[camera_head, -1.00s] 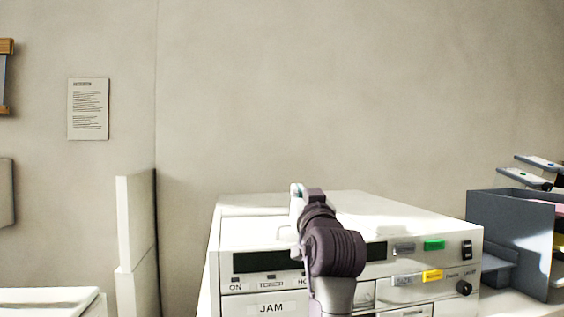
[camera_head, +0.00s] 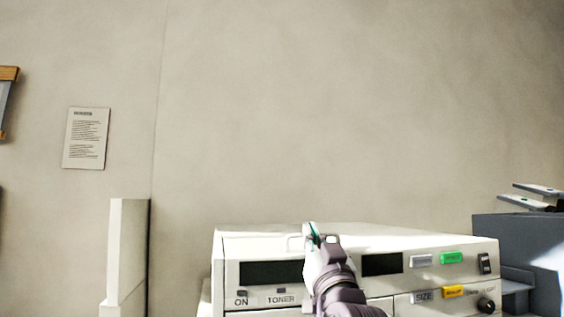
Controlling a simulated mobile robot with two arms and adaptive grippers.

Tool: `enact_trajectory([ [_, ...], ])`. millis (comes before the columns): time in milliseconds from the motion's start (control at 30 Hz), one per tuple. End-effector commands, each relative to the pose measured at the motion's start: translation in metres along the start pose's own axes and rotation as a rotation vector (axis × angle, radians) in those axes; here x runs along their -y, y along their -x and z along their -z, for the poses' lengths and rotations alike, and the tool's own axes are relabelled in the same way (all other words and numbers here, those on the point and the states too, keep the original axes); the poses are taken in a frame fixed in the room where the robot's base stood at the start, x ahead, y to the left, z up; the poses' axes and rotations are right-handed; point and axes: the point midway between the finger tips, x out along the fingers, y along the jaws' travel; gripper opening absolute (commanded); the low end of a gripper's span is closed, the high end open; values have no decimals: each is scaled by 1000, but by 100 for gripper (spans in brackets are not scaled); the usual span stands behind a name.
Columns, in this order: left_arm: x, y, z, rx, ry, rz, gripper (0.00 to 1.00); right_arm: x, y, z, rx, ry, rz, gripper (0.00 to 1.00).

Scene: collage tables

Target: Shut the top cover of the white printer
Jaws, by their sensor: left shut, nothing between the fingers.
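The white printer (camera_head: 400,238) stands at the bottom centre, with its front panel towards me. Its top cover (camera_head: 250,241) lies flat and looks level with the body; I see no raised lid. My left wrist hides the middle of the front panel. My right gripper is not in view.
A dark grey box (camera_head: 518,232) with trays stands close to the printer's right side. A white upright panel (camera_head: 127,250) stands to the left. A paper notice (camera_head: 86,138) hangs on the bare wall. The space above the printer is clear.

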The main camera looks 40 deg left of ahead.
Motion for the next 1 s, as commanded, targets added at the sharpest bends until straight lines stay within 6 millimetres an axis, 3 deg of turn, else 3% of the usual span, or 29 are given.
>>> enact_trajectory([
  [667,-4,7,-4,-12,-3,-5,0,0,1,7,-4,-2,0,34],
  [1000,-3,57,-3,-15,1,-4,0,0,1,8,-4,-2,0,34],
])
